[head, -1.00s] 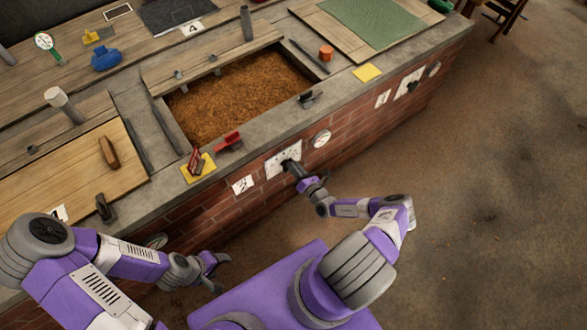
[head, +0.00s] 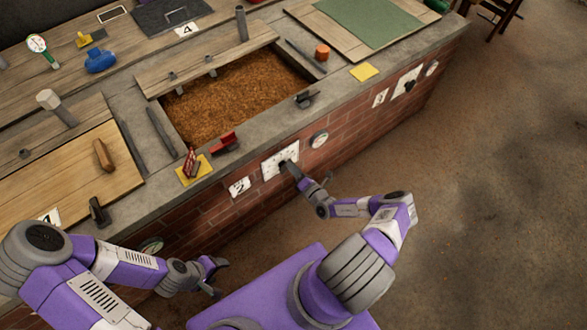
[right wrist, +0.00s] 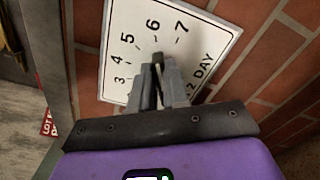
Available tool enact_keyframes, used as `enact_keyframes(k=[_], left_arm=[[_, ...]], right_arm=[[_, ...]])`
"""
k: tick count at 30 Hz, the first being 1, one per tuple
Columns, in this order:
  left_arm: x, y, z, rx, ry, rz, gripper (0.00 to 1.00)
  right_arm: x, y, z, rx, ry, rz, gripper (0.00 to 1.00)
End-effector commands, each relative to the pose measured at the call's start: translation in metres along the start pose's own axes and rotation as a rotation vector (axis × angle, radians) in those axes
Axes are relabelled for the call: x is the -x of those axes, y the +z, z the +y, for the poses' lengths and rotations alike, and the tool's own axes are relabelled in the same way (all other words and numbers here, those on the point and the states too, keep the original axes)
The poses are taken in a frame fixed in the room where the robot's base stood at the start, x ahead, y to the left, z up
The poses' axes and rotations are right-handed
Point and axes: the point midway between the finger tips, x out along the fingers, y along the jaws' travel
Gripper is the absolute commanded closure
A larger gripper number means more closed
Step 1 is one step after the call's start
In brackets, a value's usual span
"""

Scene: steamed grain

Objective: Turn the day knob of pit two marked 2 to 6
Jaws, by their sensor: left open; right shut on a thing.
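The white day plate (head: 276,163) is on the brick front of the pit, beside a card marked 2 (head: 239,187). In the right wrist view, the day plate (right wrist: 118,72) shows numbers 3 to 7 and the word DAY. My right gripper (head: 290,166) is shut on the dark day knob (right wrist: 158,60); its fingers hide most of it. The visible end of the knob points about at the tick by 6. My left gripper (head: 214,274) is open and empty, low in front of the wall, away from the knob.
A round gauge (head: 319,139) sits on the wall right of the plate.

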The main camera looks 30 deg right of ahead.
Motion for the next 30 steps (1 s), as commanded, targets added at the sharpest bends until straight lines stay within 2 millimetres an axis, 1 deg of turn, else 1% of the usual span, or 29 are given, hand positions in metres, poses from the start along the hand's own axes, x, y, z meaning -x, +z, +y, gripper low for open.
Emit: enact_keyframes(k=[6, 7, 9, 12, 19, 22, 26, 30], left_arm=[[0.000, 0.000, 0.000, 0.000, 0.000, 0.000, 0.41], [0.000, 0.000, 0.000, 0.000, 0.000, 0.000, 0.41], [0.000, 0.000, 0.000, 0.000, 0.000, 0.000, 0.41], [0.000, 0.000, 0.000, 0.000, 0.000, 0.000, 0.41], [0.000, 0.000, 0.000, 0.000, 0.000, 0.000, 0.41], [0.002, 0.000, 0.001, 0.000, 0.000, 0.000, 0.41], [0.008, 0.000, 0.003, 0.000, 0.000, 0.000, 0.41], [0.015, 0.001, 0.005, 0.000, 0.000, 0.000, 0.41]], right_arm=[[0.001, -0.001, 0.000, 0.001, -0.001, 0.002, 1.00], [0.001, -0.001, 0.000, 0.001, -0.001, 0.002, 0.84], [0.001, -0.001, 0.000, 0.001, -0.001, 0.002, 0.73], [0.000, -0.001, 0.000, 0.001, -0.001, 0.001, 0.60], [0.000, 0.000, 0.000, 0.001, 0.000, 0.001, 0.60], [0.005, 0.000, 0.000, 0.001, -0.002, 0.001, 0.60], [0.022, 0.001, 0.001, 0.000, -0.003, 0.000, 0.60], [0.047, 0.001, 0.001, 0.001, -0.003, 0.001, 0.60]])
